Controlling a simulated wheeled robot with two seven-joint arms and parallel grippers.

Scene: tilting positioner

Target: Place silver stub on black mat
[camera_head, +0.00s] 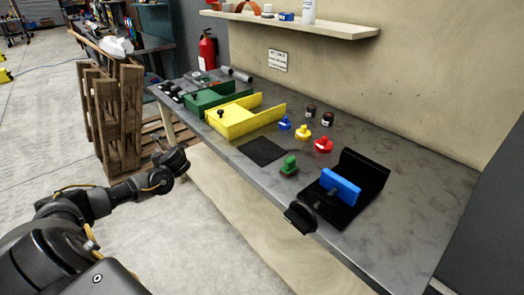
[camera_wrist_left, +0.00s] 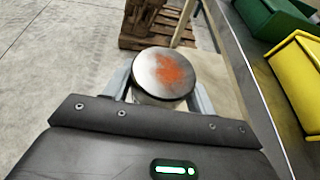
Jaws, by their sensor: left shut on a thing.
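My left gripper (camera_wrist_left: 162,98) is shut on the silver stub (camera_wrist_left: 150,75), a short round piece with a flat metal face and an orange-brown patch. In the head view my left gripper (camera_head: 172,162) hangs beyond the front edge of the bench, left of the black mat (camera_head: 262,151). The stub cannot be made out in the head view. The mat is a flat dark square on the bench top, bare, in front of the yellow bin. My right gripper does not show.
On the bench (camera_head: 400,215) stand a yellow bin (camera_head: 240,115), a green bin (camera_head: 205,100), blue, yellow and red knobbed pieces, a green piece (camera_head: 289,166), and a black tilting fixture (camera_head: 365,175) with a blue block (camera_head: 340,187). A wooden pallet (camera_head: 115,110) stands left.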

